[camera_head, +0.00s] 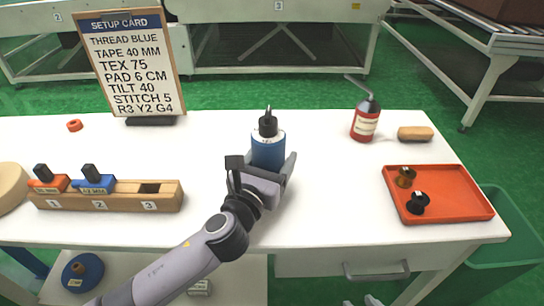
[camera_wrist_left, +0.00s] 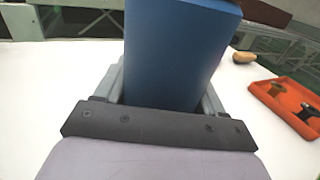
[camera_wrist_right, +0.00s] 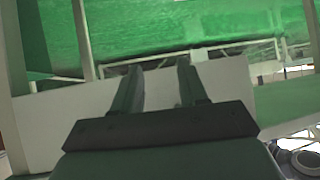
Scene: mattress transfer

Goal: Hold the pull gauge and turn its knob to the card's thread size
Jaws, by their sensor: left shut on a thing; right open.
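My left gripper (camera_head: 265,162) is shut around the blue pull gauge (camera_head: 268,148), which stands upright near the middle of the white table. The gauge has a black knob (camera_head: 268,124) and a hook on top. The scale under the knob is too small to read. The gauge's blue body (camera_wrist_left: 175,50) fills the jaws in the left wrist view. The setup card (camera_head: 127,62) at the back left reads TEX 75. My right gripper (camera_wrist_right: 158,68) is open and empty, away from the gauge; grey tips at the bottom edge of the head view appear to be its fingers.
A wooden block (camera_head: 110,195) with numbered slots holds orange and blue pieces at left. An orange tray (camera_head: 462,210) with two spools is at right. The table between gauge and tray is clear.

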